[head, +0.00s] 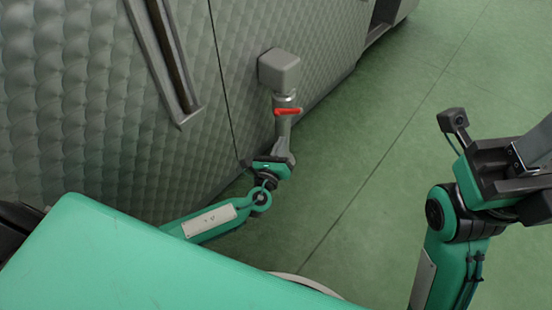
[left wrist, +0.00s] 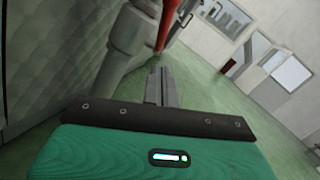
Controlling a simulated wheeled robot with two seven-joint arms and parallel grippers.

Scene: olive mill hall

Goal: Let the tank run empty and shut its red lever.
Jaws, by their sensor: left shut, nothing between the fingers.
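The tank (head: 75,110) has a grey dimpled wall filling the left of the head view. A dark upright tube in a metal frame (head: 176,55) is fixed to it; I cannot make out a level. A grey outlet with a box-shaped head (head: 280,72) juts from the wall. Its red lever (head: 288,111) lies crosswise to the pipe; the lever also shows in the left wrist view (left wrist: 166,24). My left gripper (head: 284,150) is shut and empty just below the lever, apart from it, hiding the outlet's lower end. My right gripper (head: 510,165) is at the right edge, its fingers unclear.
The green floor (head: 400,130) is clear to the right of the tank. In the left wrist view, a pale wall with windows (left wrist: 225,17) and a door stands far off. The tank wall is close on the left of my left gripper.

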